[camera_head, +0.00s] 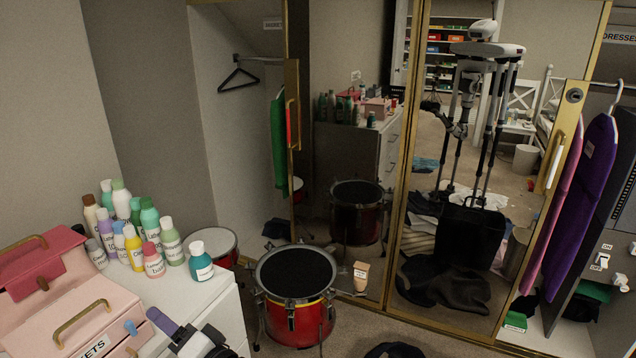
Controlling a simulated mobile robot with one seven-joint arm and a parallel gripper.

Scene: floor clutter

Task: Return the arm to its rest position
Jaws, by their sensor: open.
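The sliding mirror doors reflect a tall jointed machine with a white top, slim dark links and a black lower body (469,237). I cannot tell whether this is my own reflection, and no fingertips can be made out in it.
A dresser (225,312) at lower left holds several bottles, pink boxes (110,312) and a purple, white and black object (195,340). A red drum (296,318) stands before the mirror doors (345,130). Clothes (590,190) hang at right. Little clear floor shows.

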